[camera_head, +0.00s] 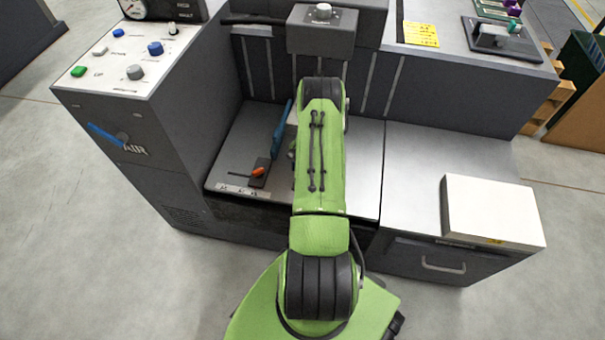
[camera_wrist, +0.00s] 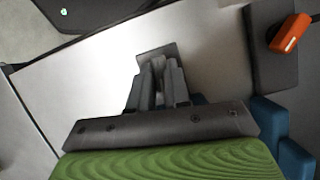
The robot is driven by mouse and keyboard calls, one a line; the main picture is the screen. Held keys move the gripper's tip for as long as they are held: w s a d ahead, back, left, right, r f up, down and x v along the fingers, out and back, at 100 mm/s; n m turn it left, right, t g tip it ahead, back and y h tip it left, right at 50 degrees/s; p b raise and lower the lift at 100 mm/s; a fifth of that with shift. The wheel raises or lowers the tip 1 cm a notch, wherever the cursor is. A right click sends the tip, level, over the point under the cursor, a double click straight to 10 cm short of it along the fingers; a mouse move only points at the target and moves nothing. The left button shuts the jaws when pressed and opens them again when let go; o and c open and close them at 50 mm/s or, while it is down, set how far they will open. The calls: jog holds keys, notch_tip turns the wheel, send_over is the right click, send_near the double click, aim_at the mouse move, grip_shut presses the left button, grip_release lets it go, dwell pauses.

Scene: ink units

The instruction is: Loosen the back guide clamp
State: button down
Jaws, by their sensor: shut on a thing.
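My gripper (camera_wrist: 158,66) shows in the wrist view with its dark fingers close together over a small dark plate (camera_wrist: 152,52) on the light metal bed. It is shut on a small part between the fingertips, which looks like the back guide clamp; the fingers mostly hide it. In the head view my green arm hides the gripper. An orange lever (camera_head: 258,171) on a dark base (camera_head: 258,181) stands at the front left of the bed; it also shows in the wrist view (camera_wrist: 290,33), apart from my gripper. A blue guide (camera_head: 281,130) stands beside my arm.
A control panel (camera_head: 130,60) with buttons rises at the left. A grey box with a knob (camera_head: 322,30) overhangs the back. A white block (camera_head: 492,211) lies on the right-hand counter (camera_head: 410,180). The bed (camera_head: 366,165) is clear right of my arm.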

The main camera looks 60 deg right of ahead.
jog(key=n+g, duration=0.1)
jog(key=n, duration=0.1)
jog(key=n+g+h, duration=0.1)
jog(key=n, duration=0.2)
jog(key=shift+w+a+n, duration=0.1)
jog(key=shift+w+n, duration=0.05)
jog(key=shift+n, duration=0.15)
jog(key=n, duration=0.2)
jog(key=n+h, duration=0.1)
jog(key=n, duration=0.1)
jog(key=shift+w+a+n+g+h, duration=0.1)
jog(key=shift+n+g+h, duration=0.2)
jog(key=shift+n+g, duration=0.1)
jog(key=c, duration=1.4)
grip_release()
jog(key=shift+o, duration=0.2)
jog(key=p+v, duration=0.4)
jog(key=v, duration=1.1)
jog(key=shift+w+r, duration=0.25)
jog(key=shift+r, duration=0.1)
jog(key=shift+a, duration=0.1)
